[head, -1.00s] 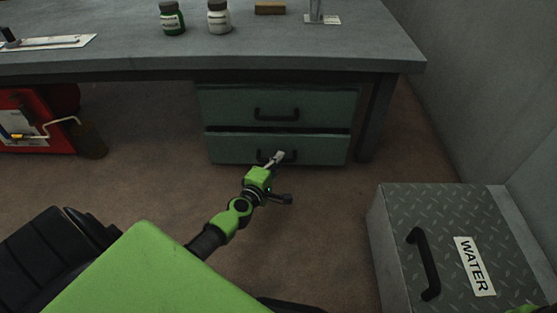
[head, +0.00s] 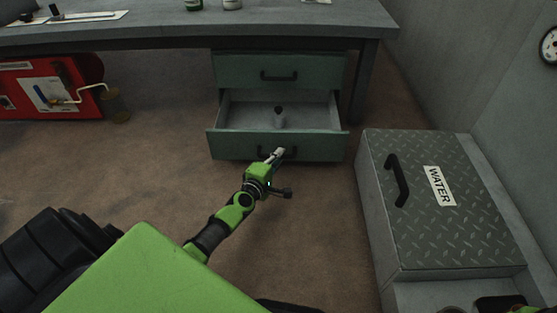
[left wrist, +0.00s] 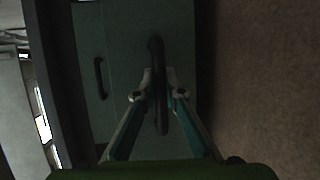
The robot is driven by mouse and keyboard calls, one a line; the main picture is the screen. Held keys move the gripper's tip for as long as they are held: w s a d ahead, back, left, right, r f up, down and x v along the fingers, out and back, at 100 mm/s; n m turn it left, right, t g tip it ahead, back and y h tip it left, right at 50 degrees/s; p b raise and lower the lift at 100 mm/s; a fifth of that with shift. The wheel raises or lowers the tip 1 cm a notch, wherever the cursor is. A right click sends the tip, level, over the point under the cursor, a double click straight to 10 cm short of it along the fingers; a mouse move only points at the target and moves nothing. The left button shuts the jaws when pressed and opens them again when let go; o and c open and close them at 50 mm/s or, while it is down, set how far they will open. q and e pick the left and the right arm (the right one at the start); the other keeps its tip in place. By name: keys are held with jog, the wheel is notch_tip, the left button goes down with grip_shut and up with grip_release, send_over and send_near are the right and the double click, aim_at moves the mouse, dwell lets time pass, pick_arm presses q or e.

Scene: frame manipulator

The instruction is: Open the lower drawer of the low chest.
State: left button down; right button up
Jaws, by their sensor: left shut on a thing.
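The low chest is green and stands under the grey workbench. Its upper drawer (head: 312,72) is closed, with a dark bar handle. Its lower drawer (head: 225,148) is pulled well out, and a small bottle-like object (head: 279,117) stands inside it. My left gripper (head: 274,156) is at the lower drawer's front, shut on its dark handle (head: 291,151). In the left wrist view the two fingers (left wrist: 160,88) close around the lower handle (left wrist: 156,60), and the upper handle (left wrist: 99,78) shows to the left. My right gripper is not clearly in view.
A grey metal box (head: 450,225) marked WATER stands on the floor at the right. A red machine (head: 40,85) is under the workbench (head: 170,37) at the left.

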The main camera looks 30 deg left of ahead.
pick_arm(q)
jog(key=shift+s+d, duration=0.15)
jog(key=shift+s, duration=0.1)
jog(key=c, duration=2.1)
grip_release()
